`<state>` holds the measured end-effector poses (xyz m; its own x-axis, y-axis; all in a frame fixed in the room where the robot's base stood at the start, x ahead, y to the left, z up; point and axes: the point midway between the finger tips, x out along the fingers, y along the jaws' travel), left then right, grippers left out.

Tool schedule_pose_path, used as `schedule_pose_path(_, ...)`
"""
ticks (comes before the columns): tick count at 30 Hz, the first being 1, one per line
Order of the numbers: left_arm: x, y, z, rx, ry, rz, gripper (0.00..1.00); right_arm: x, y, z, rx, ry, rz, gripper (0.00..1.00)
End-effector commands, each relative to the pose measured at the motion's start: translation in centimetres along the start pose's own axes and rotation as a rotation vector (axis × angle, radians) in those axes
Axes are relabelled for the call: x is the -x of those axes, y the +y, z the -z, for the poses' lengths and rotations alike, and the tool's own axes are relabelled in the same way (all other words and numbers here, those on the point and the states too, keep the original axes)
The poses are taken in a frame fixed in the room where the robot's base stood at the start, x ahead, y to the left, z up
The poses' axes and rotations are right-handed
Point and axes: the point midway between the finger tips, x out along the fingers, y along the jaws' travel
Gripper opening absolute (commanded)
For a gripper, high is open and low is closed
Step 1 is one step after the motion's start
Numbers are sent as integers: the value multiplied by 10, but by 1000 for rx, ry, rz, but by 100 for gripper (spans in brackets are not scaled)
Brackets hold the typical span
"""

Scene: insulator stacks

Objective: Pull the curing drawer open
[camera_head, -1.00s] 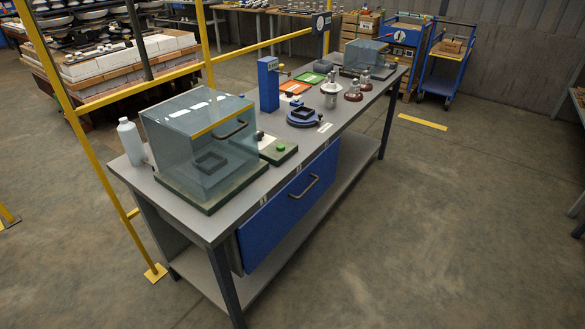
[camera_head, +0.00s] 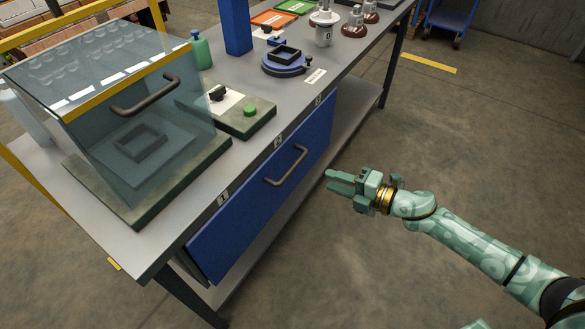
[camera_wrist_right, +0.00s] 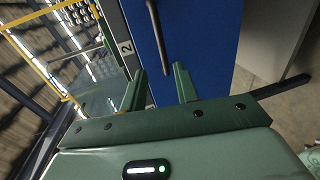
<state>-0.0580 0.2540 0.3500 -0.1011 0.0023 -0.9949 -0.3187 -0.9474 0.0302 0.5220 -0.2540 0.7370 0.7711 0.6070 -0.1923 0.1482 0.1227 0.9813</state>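The curing drawer (camera_head: 250,205) has a blue front under the tabletop and looks closed. Its dark bar handle (camera_head: 286,167) sits on the upper part of the front. My right gripper (camera_head: 328,181) is to the right of the handle, apart from it, with its fingers pointing at the drawer. My left gripper is not in view.
A clear box with a yellow edge and dark handle (camera_head: 145,95) stands on the grey tabletop (camera_head: 190,215). The floor right of the bench is clear.

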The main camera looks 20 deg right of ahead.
Motion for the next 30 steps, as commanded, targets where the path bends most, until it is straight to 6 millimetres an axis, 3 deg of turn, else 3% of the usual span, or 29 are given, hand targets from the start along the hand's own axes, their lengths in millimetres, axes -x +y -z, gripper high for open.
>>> schedule_pose_path(9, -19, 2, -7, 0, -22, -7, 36, -83, -4, -1, -4, -2, 1, 31)
schedule_pose_path(15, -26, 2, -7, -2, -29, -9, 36, -116, -4, -1, -5, -3, 2, 31)
schedule_pose_path(20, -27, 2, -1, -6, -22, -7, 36, -127, -2, -1, -3, -4, 2, 31)
schedule_pose_path(28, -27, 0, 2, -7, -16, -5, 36, -128, -2, -1, -4, -4, 2, 31)
schedule_pose_path(30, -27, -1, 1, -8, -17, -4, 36, -128, -2, -1, -4, -4, 2, 14)
